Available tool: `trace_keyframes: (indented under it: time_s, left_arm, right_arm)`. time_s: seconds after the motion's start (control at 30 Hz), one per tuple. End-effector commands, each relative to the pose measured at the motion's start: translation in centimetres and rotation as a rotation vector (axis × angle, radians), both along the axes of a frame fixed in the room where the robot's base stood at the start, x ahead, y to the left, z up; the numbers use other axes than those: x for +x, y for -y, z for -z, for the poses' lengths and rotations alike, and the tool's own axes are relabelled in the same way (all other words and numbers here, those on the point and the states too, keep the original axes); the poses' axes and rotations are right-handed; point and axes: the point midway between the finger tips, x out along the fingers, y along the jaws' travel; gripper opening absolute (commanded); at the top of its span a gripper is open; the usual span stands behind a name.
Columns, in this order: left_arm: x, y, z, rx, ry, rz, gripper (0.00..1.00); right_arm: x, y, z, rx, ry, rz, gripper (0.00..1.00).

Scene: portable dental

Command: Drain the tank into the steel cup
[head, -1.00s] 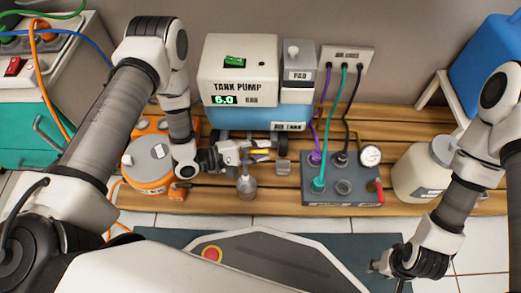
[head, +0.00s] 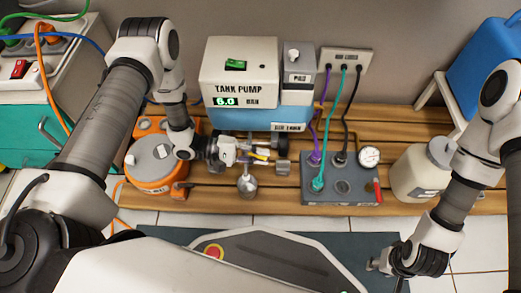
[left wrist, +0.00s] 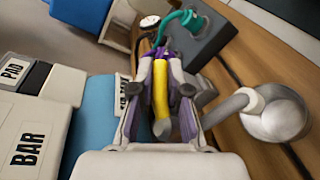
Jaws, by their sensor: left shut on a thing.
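The tank pump (head: 242,80) is a white box reading 6.0 BAR, above a blue air tank (head: 262,118). A yellow lever (left wrist: 161,88) is between the fingers of my left gripper (left wrist: 160,100), which is shut on it. In the head view, my left gripper (head: 248,152) is just below the tank. The steel cup (head: 247,187) is on the wooden bench in front of it; in the left wrist view the cup (left wrist: 275,118) is right of the fingers, with a grey pipe end over its rim. My right gripper (head: 378,266) is low at the right, its fingers too small to judge.
A grey manifold block (head: 340,190) with hoses, a gauge (head: 369,156) and a red lever stands to the right. An orange round unit (head: 152,165) is to the left. A cream jug (head: 422,170) is at the bench's right end.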

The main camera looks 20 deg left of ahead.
Motion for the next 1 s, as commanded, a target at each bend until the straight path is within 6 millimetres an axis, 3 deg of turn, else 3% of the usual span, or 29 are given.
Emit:
trace_keyframes:
  time_s: [0.5,1.0]
  left_arm:
    - [-1.4,-0.4,0.0,0.001,0.001,0.367,0.0]
    - [-1.8,-0.5,0.1,0.001,-0.001,0.441,0.0]
  right_arm:
    - [-0.1,0.0,-0.8,0.0,-0.001,-0.002,0.4]
    - [-0.1,0.0,-0.8,0.0,-0.001,-0.002,0.4]
